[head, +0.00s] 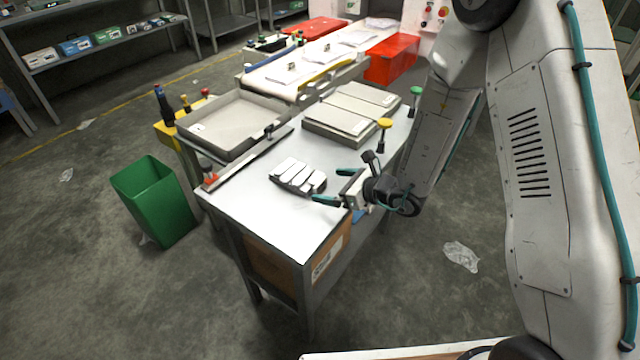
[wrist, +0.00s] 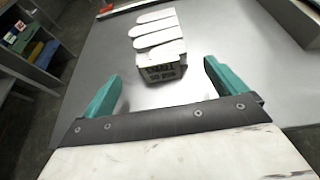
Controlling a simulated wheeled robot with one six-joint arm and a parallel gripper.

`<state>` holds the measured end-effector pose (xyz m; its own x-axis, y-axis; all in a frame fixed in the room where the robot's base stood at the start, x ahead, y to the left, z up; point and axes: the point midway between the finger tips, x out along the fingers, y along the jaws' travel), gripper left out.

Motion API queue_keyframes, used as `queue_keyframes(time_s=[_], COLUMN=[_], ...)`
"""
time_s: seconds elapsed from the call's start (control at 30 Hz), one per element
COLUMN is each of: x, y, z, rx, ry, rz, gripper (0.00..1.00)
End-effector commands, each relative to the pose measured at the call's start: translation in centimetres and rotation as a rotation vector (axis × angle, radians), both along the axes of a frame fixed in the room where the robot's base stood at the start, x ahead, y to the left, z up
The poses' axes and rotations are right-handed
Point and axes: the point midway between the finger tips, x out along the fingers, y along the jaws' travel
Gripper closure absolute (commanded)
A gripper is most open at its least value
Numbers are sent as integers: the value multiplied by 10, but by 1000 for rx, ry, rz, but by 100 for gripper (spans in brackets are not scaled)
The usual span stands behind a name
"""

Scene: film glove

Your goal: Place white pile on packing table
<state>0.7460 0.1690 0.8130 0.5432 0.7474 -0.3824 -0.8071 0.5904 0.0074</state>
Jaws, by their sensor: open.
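The white pile (head: 298,177) lies on the bare front part of the grey packing table (head: 262,214). It looks like several flat white finger-shaped strips side by side, with a darker edge beneath. In the wrist view the white pile (wrist: 158,45) shows a printed near end and sits just beyond the fingertips, on the table top (wrist: 235,60). My gripper (head: 328,186) is at the pile's right side in the head view, with teal fingers apart. In the wrist view my gripper (wrist: 158,75) is open and empty, and the pile stands in line with the gap between its fingers.
A grey two-panel box (head: 350,112) stands behind the pile, with yellow-topped (head: 384,124) and green-topped (head: 415,90) posts beside it. A grey tray (head: 232,125) adjoins the table at left. A green bin (head: 153,200) stands on the floor. The table's front is clear.

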Motion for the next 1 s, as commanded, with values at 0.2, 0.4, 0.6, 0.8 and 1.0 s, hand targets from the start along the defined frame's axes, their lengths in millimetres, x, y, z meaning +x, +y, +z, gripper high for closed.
queue_keyframes(time_s=[0.2,0.4,0.6,0.8,1.0], x=[-20,-28,-29,-48,-110], y=[-30,-39,-38,-20,-6], z=[15,20,24,87,172], rx=[-1,-1,-1,-27,-143], ry=[-1,0,-9,-149,-388], rz=[-3,-1,12,219,607], gripper=[4,4,4,4,4])
